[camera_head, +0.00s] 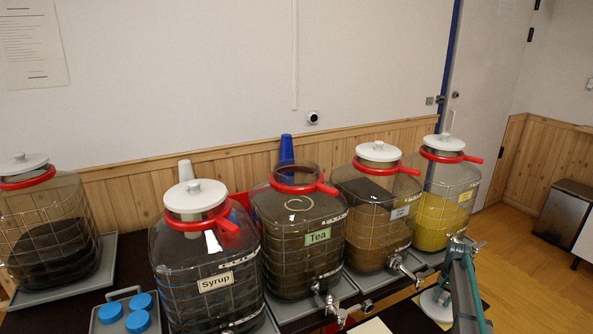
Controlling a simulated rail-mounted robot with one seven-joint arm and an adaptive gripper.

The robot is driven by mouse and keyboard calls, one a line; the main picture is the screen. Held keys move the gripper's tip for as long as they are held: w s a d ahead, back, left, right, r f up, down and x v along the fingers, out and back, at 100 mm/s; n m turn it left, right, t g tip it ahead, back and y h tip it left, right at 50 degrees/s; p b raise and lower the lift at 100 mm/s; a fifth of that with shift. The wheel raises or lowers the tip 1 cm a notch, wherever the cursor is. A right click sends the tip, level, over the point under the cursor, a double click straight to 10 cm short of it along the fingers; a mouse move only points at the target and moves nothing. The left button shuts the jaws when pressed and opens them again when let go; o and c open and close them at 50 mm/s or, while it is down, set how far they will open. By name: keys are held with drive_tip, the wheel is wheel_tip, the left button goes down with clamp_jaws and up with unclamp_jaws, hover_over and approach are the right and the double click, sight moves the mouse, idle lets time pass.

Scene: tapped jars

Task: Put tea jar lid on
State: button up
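The tea jar (299,240) stands in the middle of the row, with a green "Tea" label and dark contents. Its red-ringed mouth (296,178) is uncovered, and a pale curled line shows inside. A pale round disc (432,306) lies low at the right, partly hidden behind a grey-green upright piece; I cannot tell whether it is the tea jar's lid.
The syrup jar (205,270), brown jar (374,215), yellow jar (447,200) and far-left jar (50,235) have white lids. Metal taps (335,308) stick out in front. Blue caps (138,321) sit at lower left.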

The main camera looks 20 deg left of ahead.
clamp_jaws()
drive_tip(key=shift+r+p, duration=1.55)
drive_tip(key=shift+r, duration=2)
drive_tip(key=shift+r, duration=0.1)
